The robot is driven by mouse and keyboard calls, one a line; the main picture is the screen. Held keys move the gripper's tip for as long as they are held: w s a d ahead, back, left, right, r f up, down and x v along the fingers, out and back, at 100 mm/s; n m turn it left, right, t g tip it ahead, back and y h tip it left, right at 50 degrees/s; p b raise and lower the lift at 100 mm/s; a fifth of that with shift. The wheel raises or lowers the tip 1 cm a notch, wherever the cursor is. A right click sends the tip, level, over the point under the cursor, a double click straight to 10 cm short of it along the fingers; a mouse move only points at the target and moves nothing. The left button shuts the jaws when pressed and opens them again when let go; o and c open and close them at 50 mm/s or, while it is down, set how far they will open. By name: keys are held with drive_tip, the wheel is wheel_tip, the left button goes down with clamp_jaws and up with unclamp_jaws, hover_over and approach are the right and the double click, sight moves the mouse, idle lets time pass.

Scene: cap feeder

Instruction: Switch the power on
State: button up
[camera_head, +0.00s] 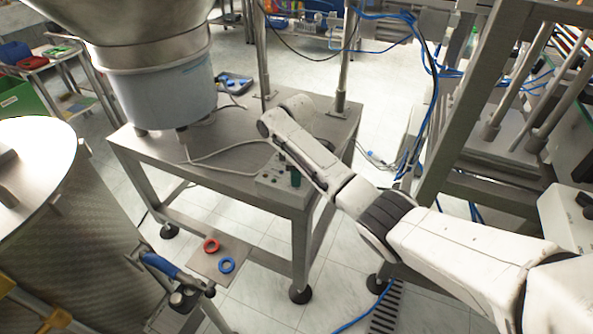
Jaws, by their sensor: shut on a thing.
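A small grey control box (269,180) sits on the near right part of the steel table, with a dark green knob (295,178) and small controls on top. My white arm comes in from the lower right and bends over the box. My gripper (281,156) is small and dark, close above the box's back edge and partly hidden by my wrist. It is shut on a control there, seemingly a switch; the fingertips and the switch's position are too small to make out.
A large steel bowl feeder (160,85) stands on the left of the steel table (225,128). A grey cable (225,153) runs across the tabletop. A big metal drum (70,220) is at left, a steel frame (475,95) at right. Red (211,245) and blue (227,265) rings lie below.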

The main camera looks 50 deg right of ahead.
drive_tip(key=m+p, duration=0.1)
drive_tip(key=m, duration=0.1)
drive_tip(key=m+p, duration=0.1)
drive_tip(key=m, duration=0.1)
drive_tip(key=shift+a+r+m+p, duration=0.15)
drive_tip(key=shift+m+p, duration=0.15)
drive_tip(key=shift+p, duration=0.05)
drive_tip(key=m+p, duration=0.1)
drive_tip(key=m, duration=0.4)
drive_tip(key=shift+p, duration=0.35)
drive_tip(key=shift+m, duration=0.3)
drive_tip(key=o, duration=1.1)
drive_tip(key=shift+c, duration=0.2)
wheel_tip(320, 180, up, 11)
drive_tip(key=shift+f, duration=0.2)
drive_tip(key=shift+f, duration=0.1)
